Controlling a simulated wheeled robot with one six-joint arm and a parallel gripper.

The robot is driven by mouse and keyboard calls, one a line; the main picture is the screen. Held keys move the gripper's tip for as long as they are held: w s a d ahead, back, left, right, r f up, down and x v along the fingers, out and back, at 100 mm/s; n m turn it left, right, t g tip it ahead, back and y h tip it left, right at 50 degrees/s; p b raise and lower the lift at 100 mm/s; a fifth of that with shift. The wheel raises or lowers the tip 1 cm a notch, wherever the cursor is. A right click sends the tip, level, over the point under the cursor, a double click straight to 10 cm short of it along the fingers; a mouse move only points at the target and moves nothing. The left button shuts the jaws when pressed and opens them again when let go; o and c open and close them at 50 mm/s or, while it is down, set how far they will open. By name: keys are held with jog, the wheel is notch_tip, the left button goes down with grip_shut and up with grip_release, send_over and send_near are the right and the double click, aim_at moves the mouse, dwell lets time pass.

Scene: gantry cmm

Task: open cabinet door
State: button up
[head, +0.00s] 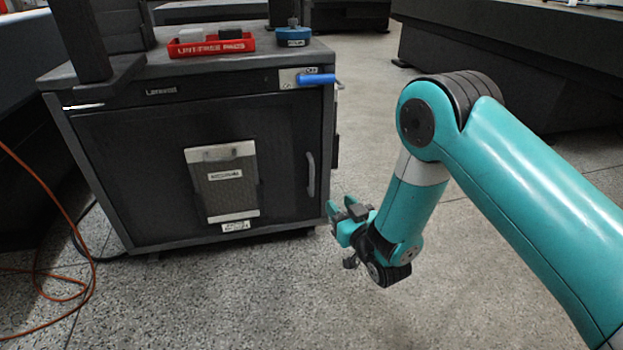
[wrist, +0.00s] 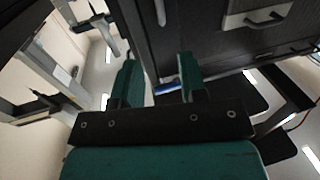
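The dark cabinet (head: 58,150) stands at the left in the head view, with its front door (head: 130,165) looking shut. A grey vertical bar handle (head: 311,175) is on the door's right side. My gripper (head: 345,212) is to the right of and below the handle, apart from it, in front of the cabinet's right edge. In the wrist view, my gripper (wrist: 158,72) shows two spread teal fingers with nothing between them. The pale door handle (wrist: 160,12) shows above the gap, beside the dark door (wrist: 200,45).
A blue lever (head: 317,79) sits at the cabinet's upper right. A holder panel (head: 222,185) is on the door. A red tray (head: 212,46) and a blue round item (head: 293,37) are on top. An orange cable (head: 62,195) lies left. The speckled floor in front is clear.

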aim_at(313, 172)
jog(key=b+x, duration=0.5)
jog(key=x, duration=1)
jog(key=shift+f+b, duration=0.2)
jog(key=shift+b, duration=0.1)
jog(key=shift+w+a+r, duration=0.2)
jog(key=shift+w+a, duration=0.05)
jog(key=shift+w, duration=0.25)
grip_shut()
